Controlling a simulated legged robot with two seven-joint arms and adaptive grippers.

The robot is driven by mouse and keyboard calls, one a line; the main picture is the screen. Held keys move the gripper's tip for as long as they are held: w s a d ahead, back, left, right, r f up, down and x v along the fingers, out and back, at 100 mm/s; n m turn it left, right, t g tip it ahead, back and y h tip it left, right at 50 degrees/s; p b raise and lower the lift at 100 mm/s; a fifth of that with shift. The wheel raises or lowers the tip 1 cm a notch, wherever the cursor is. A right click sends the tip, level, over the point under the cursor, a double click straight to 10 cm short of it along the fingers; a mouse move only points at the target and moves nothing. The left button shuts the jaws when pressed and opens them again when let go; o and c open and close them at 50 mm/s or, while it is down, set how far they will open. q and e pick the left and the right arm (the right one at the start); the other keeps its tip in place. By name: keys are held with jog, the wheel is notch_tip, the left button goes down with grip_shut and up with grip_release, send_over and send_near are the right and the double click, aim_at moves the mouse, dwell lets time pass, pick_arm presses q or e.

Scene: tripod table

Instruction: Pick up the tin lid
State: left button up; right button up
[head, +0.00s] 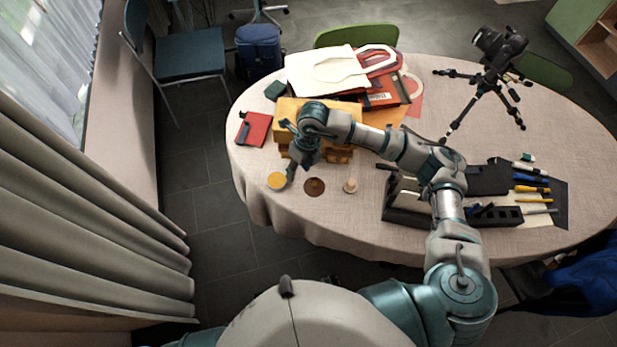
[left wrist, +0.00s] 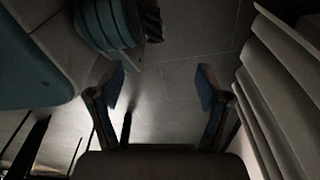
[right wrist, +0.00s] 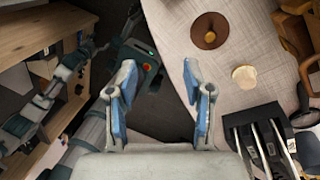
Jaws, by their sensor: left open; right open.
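A flat gold disc, apparently the tin lid (head: 277,180), lies on the tablecloth near the table's front-left edge. A brown disc with a dark centre (head: 314,187) lies to its right, then a small cream round piece (head: 350,185). My right gripper (head: 290,160) is open and empty, close to the gold disc in the head view; its exact height is hard to tell. The right wrist view shows its fingers (right wrist: 158,100) apart, with the brown disc (right wrist: 209,30) and cream piece (right wrist: 244,77) to their right; the gold disc is not visible there. My left gripper (left wrist: 162,88) is open above the floor.
A yellow-brown wooden box (head: 290,110) stands behind my right gripper. A red notebook (head: 254,129) lies left of it. A black organiser (head: 408,215) stands to the right, a tripod with a camera (head: 490,85) at the back right. A grey curtain (head: 90,220) hangs at left.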

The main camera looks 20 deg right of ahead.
jog(key=w+d+h, duration=0.2)
jog(key=d, duration=0.4)
send_over(315, 183)
jog(key=shift+m+t, duration=0.3)
jog(key=shift+m, duration=0.1)
notch_tip(315, 183, down, 11)
jog(key=shift+a+r, duration=0.1)
jog(key=shift+a, duration=0.05)
jog(key=shift+a+f+h, duration=0.1)
jog(key=shift+f+h, duration=0.2)
jog(key=f, duration=0.4)
jog(key=shift+d+f, duration=0.5)
jog(key=shift+f, duration=0.05)
jog(key=shift+a, duration=0.5)
jog(key=c, duration=0.7)
grip_shut()
pick_arm(q)
jog(key=shift+d, duration=0.1)
pick_arm(e)
jog(key=shift+d, duration=0.25)
